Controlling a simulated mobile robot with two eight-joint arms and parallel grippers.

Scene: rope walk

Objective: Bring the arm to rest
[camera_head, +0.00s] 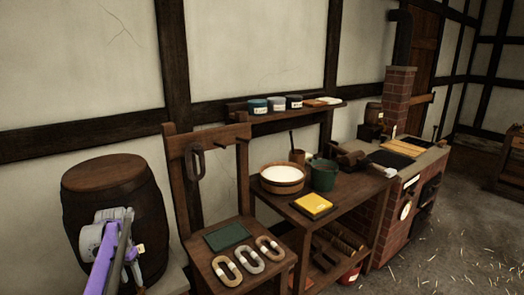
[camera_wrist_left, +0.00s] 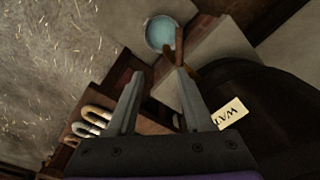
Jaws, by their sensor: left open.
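My left arm (camera_head: 105,250), purple and grey, comes in at the lower left of the head view, in front of the wooden barrel (camera_head: 118,190). In the left wrist view my left gripper (camera_wrist_left: 159,74) has its two grey fingers apart, with nothing held between them. The barrel's dark side (camera_wrist_left: 260,95) and a pale label (camera_wrist_left: 229,113) show close to the right finger. My right gripper is not in view.
A workbench (camera_head: 345,208) and brick forge (camera_head: 392,225) stand beyond. Open floor (camera_head: 465,265) lies right.

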